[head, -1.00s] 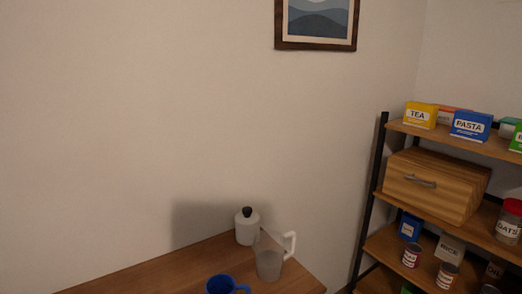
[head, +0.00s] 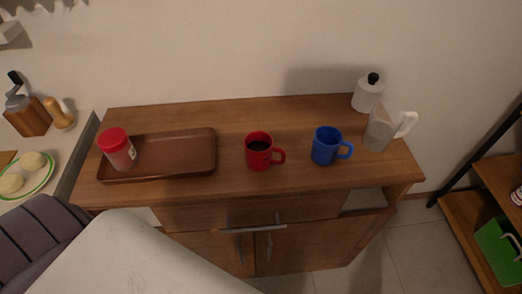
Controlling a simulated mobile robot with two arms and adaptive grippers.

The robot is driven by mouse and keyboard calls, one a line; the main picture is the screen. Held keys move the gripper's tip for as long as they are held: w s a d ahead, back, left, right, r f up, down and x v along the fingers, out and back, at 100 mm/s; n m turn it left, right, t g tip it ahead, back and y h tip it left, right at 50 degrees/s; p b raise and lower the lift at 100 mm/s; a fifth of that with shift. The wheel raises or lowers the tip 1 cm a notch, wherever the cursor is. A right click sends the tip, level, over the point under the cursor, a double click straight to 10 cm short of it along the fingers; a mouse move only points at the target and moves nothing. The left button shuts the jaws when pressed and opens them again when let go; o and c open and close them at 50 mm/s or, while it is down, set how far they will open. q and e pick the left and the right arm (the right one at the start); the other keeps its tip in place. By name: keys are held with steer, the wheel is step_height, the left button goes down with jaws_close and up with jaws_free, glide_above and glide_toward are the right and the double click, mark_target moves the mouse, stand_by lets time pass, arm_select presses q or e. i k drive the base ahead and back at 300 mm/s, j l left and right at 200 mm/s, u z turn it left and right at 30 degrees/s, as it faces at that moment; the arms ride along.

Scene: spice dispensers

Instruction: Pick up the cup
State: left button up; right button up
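Two cups stand upright on the wooden cabinet top in the head view. The red cup (head: 259,152) is near the middle, has its handle to the right and holds something dark. The blue cup (head: 325,146) stands to its right, also with its handle to the right. Nothing touches either cup. Neither of my grippers is in view.
A white surface (head: 130,262) fills the lower left.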

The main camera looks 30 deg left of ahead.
mark_target(259, 145)
steer(key=k+j+z, duration=0.3)
steer(key=j, duration=0.25)
steer(key=k+j+z, duration=0.3)
steer(key=k+j, duration=0.15)
steer(key=k, duration=0.05)
